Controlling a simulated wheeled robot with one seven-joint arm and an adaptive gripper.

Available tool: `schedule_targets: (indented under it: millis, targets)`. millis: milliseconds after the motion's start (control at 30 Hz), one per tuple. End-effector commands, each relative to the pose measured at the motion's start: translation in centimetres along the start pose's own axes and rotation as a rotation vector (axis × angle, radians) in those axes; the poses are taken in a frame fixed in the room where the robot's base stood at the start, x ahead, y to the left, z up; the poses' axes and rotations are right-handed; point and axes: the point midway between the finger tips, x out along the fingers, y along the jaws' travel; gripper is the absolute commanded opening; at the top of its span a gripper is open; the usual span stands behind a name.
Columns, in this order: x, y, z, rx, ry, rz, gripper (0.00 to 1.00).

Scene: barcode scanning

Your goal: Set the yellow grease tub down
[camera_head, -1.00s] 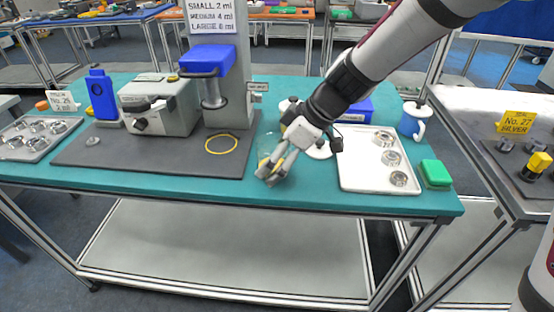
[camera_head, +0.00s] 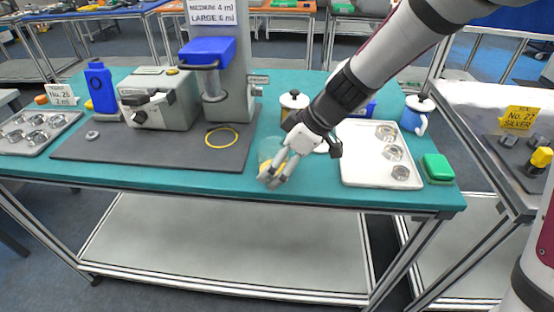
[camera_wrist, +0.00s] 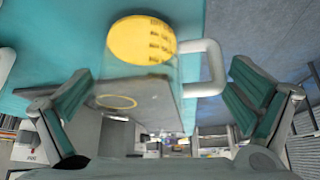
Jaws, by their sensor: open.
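The yellow grease tub (camera_head: 270,149) is a clear cup with yellow in its lower part. It stands on the teal table near the front edge, right of the dark mat, seemingly upright; my gripper partly hides it in the head view. My gripper (camera_head: 270,182) is open at its front right side. In the wrist view, the clear tub with its yellow disc (camera_wrist: 142,40) and pale handle lies between the two spread fingers, with gaps on both sides. Whether a finger touches it cannot be told.
The dark mat (camera_head: 95,150) bears a grey machine (camera_head: 165,98), a press stand (camera_head: 228,75) and a yellow ring (camera_head: 222,137). A lidded pot (camera_head: 292,101) stands behind my gripper.

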Motion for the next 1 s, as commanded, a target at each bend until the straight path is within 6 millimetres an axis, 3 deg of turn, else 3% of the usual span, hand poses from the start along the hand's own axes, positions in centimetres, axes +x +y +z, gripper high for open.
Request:
schedule_targets:
  millis: [233, 700, 1000]
  targets:
    - [-0.6, 0.0, -0.2, 0.0, 0.0, 0.001, 1.0]
    - [-9.8, 0.1, -0.2, 0.0, 0.001, 0.004, 1.0]
    - [-12.2, 0.0, -0.1, 0.0, 0.0, 0.001, 1.0]
